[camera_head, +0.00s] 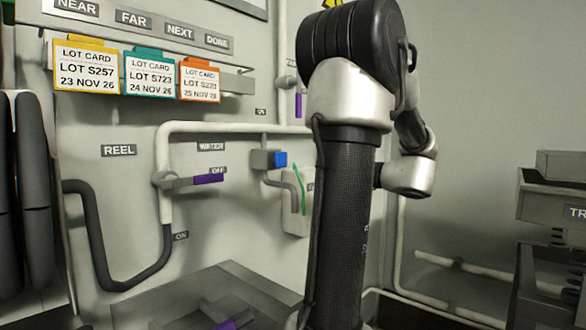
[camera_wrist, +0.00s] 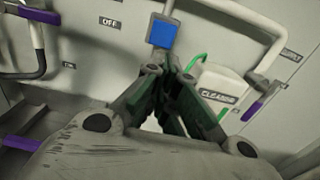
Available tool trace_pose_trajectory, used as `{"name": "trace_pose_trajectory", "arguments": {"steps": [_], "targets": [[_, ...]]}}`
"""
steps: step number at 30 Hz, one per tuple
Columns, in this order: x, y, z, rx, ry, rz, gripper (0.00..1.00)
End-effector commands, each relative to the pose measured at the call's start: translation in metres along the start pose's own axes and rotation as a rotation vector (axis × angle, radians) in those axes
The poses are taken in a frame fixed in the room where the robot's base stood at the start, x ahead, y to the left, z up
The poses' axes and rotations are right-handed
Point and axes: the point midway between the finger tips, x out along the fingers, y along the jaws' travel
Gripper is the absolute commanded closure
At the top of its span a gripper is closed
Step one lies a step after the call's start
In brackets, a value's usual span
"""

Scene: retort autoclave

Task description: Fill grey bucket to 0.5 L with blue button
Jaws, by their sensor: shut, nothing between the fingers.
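A curved spout (camera_head: 297,182) hangs below the box. In the wrist view, the blue button (camera_wrist: 162,34) shows just beyond the tips of my gripper (camera_wrist: 168,72). My gripper is shut and empty, and it looks apart from the button, though the exact gap is hard to judge. In the head view my arm hides the gripper. I cannot make out a grey bucket in either view.
A white container (camera_head: 296,214) with a green strip is right of the spout, close to my gripper in the wrist view. A pipe valve with a purple handle (camera_head: 208,179) is left of the button. A dark hose (camera_head: 100,250) loops at left. Grey drawers (camera_head: 550,205) stand at right.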

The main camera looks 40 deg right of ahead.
Motion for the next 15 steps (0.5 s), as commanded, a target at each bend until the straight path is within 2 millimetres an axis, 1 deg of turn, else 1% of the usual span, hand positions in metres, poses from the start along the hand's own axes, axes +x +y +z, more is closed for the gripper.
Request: {"name": "trace_pose_trajectory", "arguments": {"steps": [2, 5, 8, 15], "targets": [[0.005, 0.0, 0.0, 0.0, 0.0, 0.001, 1.0], [0.017, 0.001, 0.0, -0.001, 0.0, 0.004, 1.0], [0.035, 0.001, 0.0, -0.001, 0.001, 0.005, 1.0], [0.088, 0.001, 0.0, 0.0, 0.001, 0.005, 1.0]]}}
